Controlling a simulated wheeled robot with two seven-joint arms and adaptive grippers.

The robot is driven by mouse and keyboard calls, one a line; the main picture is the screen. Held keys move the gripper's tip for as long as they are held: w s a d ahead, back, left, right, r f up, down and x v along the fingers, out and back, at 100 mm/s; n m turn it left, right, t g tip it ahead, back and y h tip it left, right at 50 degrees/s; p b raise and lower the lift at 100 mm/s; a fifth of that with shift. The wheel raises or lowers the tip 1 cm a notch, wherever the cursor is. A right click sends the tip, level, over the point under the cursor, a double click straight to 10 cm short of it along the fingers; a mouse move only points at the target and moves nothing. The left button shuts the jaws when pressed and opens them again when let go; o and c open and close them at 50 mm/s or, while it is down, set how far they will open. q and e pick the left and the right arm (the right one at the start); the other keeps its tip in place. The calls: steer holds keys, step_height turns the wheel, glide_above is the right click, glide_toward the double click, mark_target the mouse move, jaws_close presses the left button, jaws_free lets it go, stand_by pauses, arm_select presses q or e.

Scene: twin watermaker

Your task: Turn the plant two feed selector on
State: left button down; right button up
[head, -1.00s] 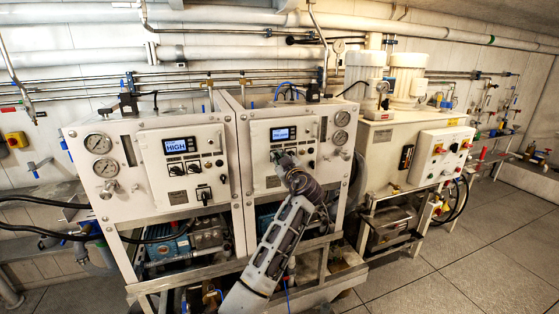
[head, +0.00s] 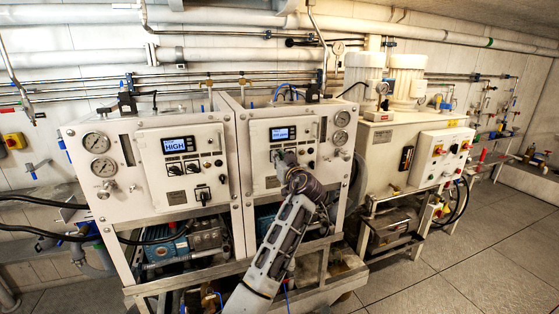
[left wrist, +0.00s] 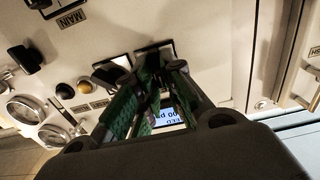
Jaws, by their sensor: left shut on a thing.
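The plant two panel (head: 262,173) is the right-hand white panel of the twin unit. My left gripper (head: 284,160) is at this panel, just under its small lit display (head: 283,133). In the left wrist view, which sees the panel upside down, my left gripper (left wrist: 150,100) has its green-padded fingers close together at the panel. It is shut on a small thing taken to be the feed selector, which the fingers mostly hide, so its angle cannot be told. Two black square switch plates lie beside the fingers. The display (left wrist: 172,117) partly shows "FEED". My right gripper is not in view.
The plant one panel (head: 179,170) stands left, its display reading "HIGH". In the left wrist view, a black knob (left wrist: 25,58), an amber button (left wrist: 84,87) and gauges (left wrist: 27,110) are near my fingers.

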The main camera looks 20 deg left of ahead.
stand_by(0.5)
arm_select(q)
steer(key=c, duration=1.5)
jaws_free()
steer(key=shift+d, duration=0.1)
steer(key=shift+v, duration=6)
steer(key=shift+m, duration=0.3)
